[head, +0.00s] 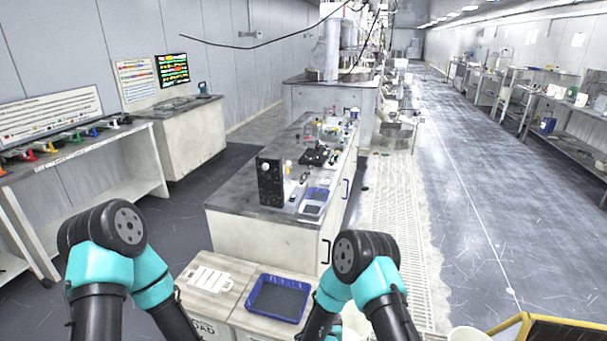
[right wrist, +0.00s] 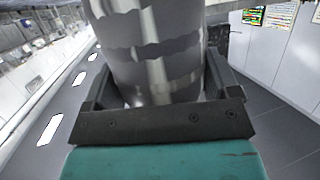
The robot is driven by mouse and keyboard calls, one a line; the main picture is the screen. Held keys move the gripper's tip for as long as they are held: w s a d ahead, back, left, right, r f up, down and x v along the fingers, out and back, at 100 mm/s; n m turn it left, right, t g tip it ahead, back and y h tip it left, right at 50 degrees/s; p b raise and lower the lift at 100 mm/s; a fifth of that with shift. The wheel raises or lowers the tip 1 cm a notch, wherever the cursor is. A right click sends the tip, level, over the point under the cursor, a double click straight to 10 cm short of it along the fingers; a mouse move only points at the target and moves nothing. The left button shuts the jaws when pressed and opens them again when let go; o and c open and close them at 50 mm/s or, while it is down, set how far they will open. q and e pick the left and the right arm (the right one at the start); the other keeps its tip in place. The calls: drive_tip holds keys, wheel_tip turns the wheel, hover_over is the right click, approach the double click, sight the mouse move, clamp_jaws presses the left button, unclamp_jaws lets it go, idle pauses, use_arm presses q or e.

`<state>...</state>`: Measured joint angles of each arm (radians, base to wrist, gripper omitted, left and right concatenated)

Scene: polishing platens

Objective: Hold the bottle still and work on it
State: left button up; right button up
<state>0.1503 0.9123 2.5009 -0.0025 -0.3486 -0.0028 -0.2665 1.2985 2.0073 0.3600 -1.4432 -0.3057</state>
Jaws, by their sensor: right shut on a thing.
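In the right wrist view a broad grey, shiny cylinder with ragged darker bands, which I take to be the bottle (right wrist: 150,35), fills the upper middle. My right gripper (right wrist: 157,75) is shut on it, with one dark finger on each side. Its top runs out of the picture and its lower part is hidden behind the gripper's dark palm. In the head view both of my arms come in at the bottom, but neither gripper shows there, and the bottle does not show there either. My left gripper is out of view.
In the head view a blue tray (head: 279,298) and a white slotted rack (head: 211,279) sit on low cabinets between my arms. A bench (head: 239,196) with bottles and instruments stands beyond. Side benches line the left wall, and a clear floor aisle (head: 470,170) runs on the right.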

drive_tip(key=shift+r, duration=0.15)
idle(0.4)
drive_tip(key=shift+s+a+r+n+y, duration=0.1)
drive_tip(key=shift+a+r+n+y, duration=0.05)
drive_tip(key=shift+r+n+y, duration=0.8)
drive_tip(key=shift+s+a+r+n+g+y, duration=0.2)
drive_tip(key=shift+a+r+n+g+y, duration=0.25)
drive_tip(key=shift+r+n+y, duration=0.65)
drive_tip(key=shift+s+a+r+n+g+y, duration=0.2)
drive_tip(key=shift+r+n+g+y, duration=0.65)
drive_tip(key=shift+r+y, duration=0.5)
drive_tip(key=shift+s+a+r+n+g+y, duration=0.15)
drive_tip(key=shift+a+r+n+g+y, duration=0.25)
drive_tip(key=shift+r+n+y, duration=0.8)
drive_tip(key=shift+f, duration=0.15)
